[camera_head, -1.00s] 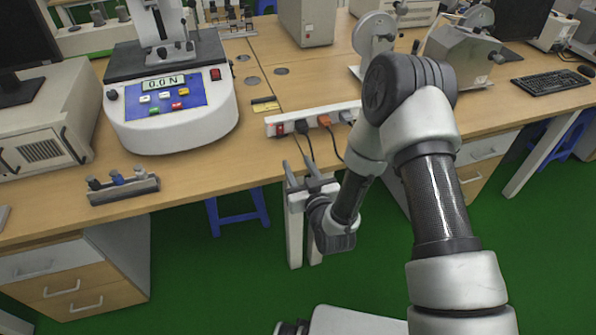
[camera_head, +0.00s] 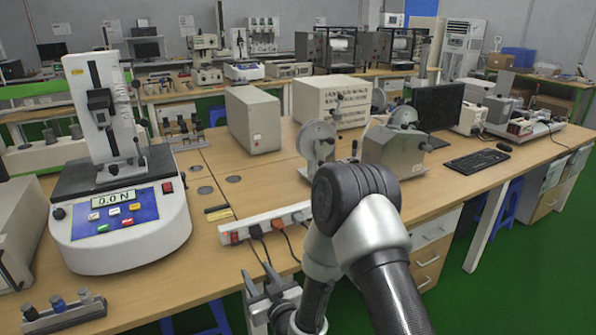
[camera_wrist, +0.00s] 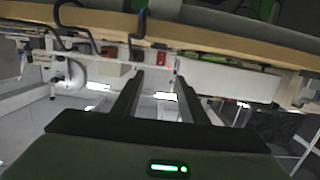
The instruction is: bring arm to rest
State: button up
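My gripper (camera_head: 258,285) is low in the head view, in front of the wooden bench's front edge and just below the power strip. My arm is folded, with its elbow high at the lower right. In the wrist view my gripper (camera_wrist: 152,90) shows two dark parallel fingers standing apart with nothing between them. It is open and empty. The wrist view is turned over, with the bench edge (camera_wrist: 220,38) across the top.
The wooden bench (camera_head: 200,265) holds a force tester (camera_head: 120,205) reading 0.0 N, a power strip (camera_head: 265,222) with plugged cables, a beige box (camera_head: 253,118) and a grey machine (camera_head: 395,150). A small rack (camera_head: 64,312) lies near the front edge. Green floor (camera_head: 450,290) is clear at right.

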jog(key=w+d+r+g+h, duration=0.2)
jog(key=w+d+r+h, duration=0.15)
jog(key=d+r, duration=0.55)
jog(key=s+d+r+m+g+h, duration=0.15)
jog(key=s+d+r, duration=0.25)
jog(key=d+r, duration=0.45)
jog(key=s+d+r+m+g+h, duration=0.1)
jog(key=s+d+r+m+g, duration=0.2)
jog(key=s, duration=0.6)
jog(key=s+d+r+h, duration=0.1)
jog(key=s+d+r, duration=0.25)
jog(key=s, duration=0.55)
jog(key=s+d+r+m+g+h, duration=0.1)
jog(key=s+d+r+m+g, duration=0.15)
jog(key=s+d, duration=0.45)
notch_tip(320, 180, up, 17)
jog(key=s+a+p, duration=0.2)
jog(key=p, duration=1.5)
jog(key=shift+a+r+n+t, duration=0.2)
jog(key=shift+n+t, duration=0.1)
jog(key=shift+t, duration=0.1)
